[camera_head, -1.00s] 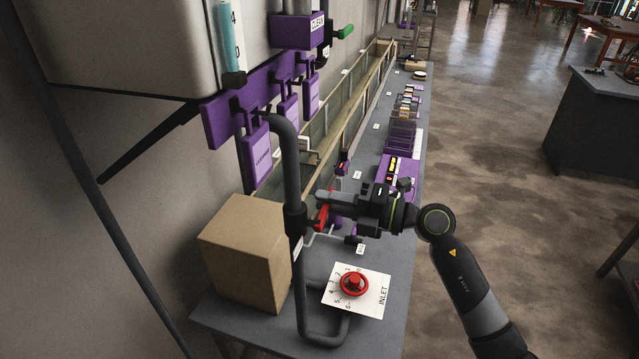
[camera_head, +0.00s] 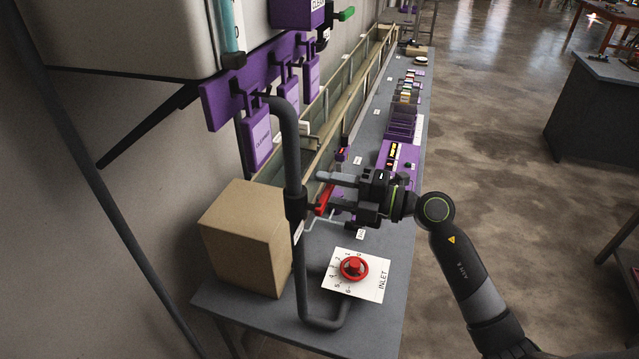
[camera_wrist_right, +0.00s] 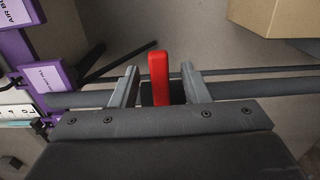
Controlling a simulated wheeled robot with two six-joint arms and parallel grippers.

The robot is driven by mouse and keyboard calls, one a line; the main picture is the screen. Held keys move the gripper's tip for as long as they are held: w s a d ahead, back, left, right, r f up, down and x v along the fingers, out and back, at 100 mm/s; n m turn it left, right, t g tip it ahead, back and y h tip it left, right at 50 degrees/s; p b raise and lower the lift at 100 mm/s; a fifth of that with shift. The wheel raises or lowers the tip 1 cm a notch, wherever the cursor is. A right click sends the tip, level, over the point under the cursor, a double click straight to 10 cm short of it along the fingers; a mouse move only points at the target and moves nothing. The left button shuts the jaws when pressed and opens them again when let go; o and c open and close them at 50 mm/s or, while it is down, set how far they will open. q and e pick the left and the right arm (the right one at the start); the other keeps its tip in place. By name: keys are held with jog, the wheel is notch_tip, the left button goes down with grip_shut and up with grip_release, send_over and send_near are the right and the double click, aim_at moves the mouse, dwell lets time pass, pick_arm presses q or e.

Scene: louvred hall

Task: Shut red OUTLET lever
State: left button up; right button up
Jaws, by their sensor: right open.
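The red lever (camera_head: 324,200) sits on the grey vertical pipe (camera_head: 291,150), just right of its collar. My right gripper (camera_head: 327,194) is open at the lever, reaching in from the right. In the right wrist view the red lever (camera_wrist_right: 159,78) stands upright between the two open fingers of my right gripper (camera_wrist_right: 161,82), with a gap on each side. The lever's base is partly hidden by the gripper. No OUTLET label can be read. My left gripper is not in view.
A red handwheel (camera_head: 354,268) sits on a white INLET plate (camera_head: 370,288) in front of the gripper. A cardboard box (camera_head: 245,240) stands left of the pipe. A purple rack (camera_head: 403,127) and a long trough (camera_head: 350,95) lie beyond.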

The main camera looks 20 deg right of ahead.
jog(key=v, duration=0.7)
dwell(0.3)
jog(key=b+v, duration=0.2)
jog(key=v, duration=1.5)
jog(key=shift+s, duration=0.2)
dwell(1.6)
